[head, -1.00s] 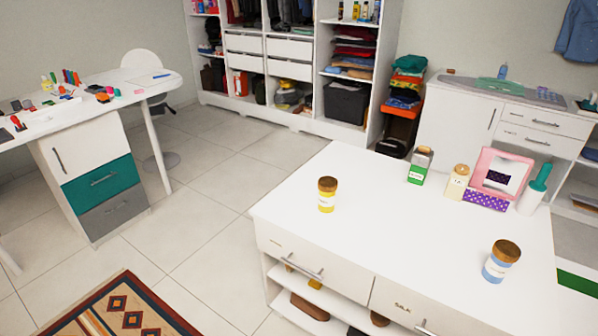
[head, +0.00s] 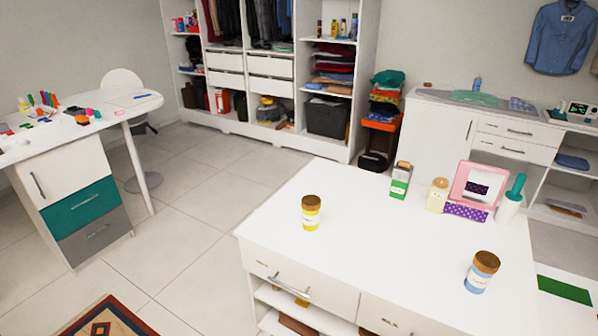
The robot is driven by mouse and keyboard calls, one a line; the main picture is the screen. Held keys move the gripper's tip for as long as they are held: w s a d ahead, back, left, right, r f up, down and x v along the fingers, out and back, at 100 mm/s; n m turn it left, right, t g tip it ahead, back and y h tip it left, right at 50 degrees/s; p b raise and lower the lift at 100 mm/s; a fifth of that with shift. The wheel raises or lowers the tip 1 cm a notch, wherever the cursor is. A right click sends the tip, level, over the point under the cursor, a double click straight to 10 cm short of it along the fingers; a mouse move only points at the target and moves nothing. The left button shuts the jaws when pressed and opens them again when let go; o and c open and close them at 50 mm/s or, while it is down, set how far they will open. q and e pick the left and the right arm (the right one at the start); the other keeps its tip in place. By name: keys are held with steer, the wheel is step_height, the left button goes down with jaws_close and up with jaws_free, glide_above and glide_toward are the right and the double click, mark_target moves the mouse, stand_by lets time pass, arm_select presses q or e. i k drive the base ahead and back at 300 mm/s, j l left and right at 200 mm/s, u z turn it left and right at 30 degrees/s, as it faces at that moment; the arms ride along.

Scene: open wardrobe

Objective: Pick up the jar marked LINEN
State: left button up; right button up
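A yellow jar with a brown lid (head: 311,213) stands upright on the white island top (head: 370,240), towards its left side. A blue jar with a brown lid (head: 481,272) stands upright near the right front of the same top. Both jars carry pale labels, but the writing is too small to read, so I cannot tell which is marked LINEN. A cream jar with a tan lid (head: 437,195) stands at the back of the top. Neither of my grippers shows in the head view.
A green and grey box (head: 401,180), a pink-framed mirror (head: 477,188) and a white bottle with a teal top (head: 511,200) stand along the island's back edge. The middle of the top is clear. A white desk (head: 90,125) stands left across open tiled floor.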

mark_target(310, 219)
steer(key=i+j+z, duration=0.65)
steer(key=i+j, duration=0.15)
steer(key=j, duration=0.2)
